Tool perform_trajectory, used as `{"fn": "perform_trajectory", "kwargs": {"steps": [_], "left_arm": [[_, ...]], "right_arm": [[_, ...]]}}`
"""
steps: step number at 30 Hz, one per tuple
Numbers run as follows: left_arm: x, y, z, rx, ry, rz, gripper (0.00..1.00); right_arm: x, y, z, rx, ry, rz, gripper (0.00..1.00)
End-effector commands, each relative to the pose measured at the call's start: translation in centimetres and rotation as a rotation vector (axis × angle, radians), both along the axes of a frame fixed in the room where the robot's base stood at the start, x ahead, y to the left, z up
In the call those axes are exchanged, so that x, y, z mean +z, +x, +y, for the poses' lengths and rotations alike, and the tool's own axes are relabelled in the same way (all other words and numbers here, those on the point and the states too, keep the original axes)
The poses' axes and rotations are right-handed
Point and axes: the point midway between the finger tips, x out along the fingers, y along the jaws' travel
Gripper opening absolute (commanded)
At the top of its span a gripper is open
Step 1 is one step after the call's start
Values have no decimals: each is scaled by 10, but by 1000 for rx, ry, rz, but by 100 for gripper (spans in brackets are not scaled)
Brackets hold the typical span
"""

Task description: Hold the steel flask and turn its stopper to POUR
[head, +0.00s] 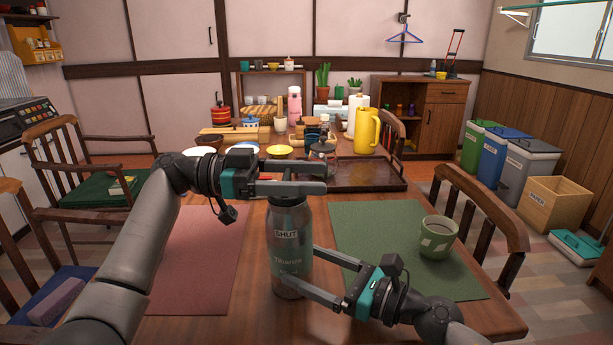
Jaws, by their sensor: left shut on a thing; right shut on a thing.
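The steel flask (289,248) stands upright on the wooden table between two mats, grey-green, with the word SHUT facing me near its top and other lettering lower down. My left gripper (306,179) reaches in from the left, level, and is shut on the flask's stopper, which its fingers mostly hide. My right gripper (298,264) comes from the lower right and is shut on the flask's body, one finger on each side. No POUR marking can be seen from here.
A pink mat (198,262) lies left and a green mat (385,225) right, with a green mug (437,240) on it. Behind stand a dark tray (365,185), a yellow jug (367,131) and several dishes. Chairs flank the table.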

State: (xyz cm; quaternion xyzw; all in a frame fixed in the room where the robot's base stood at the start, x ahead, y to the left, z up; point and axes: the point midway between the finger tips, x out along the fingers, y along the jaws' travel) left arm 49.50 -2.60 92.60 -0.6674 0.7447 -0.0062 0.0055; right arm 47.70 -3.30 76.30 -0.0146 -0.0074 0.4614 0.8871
Motion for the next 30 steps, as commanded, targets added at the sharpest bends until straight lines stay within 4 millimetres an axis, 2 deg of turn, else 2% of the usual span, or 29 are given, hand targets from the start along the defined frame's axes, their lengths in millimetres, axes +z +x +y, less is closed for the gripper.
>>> {"fn": "perform_trajectory", "kwargs": {"steps": [2, 11, 20, 30], "left_arm": [[0, 0, 0, 1, 0, 0, 50], [0, 0, 0, 2, 0, -1, 17], [0, 1, 0, 33, 2, -1, 16], [-1, 6, 0, 225, 1, 3, 16]], "right_arm": [[2, 0, 0, -1, 2, -5, 0], [2, 0, 0, -1, 1, -6, 0], [2, 0, 0, -1, 1, -6, 0], [2, 0, 0, 0, 0, -6, 0]]}}
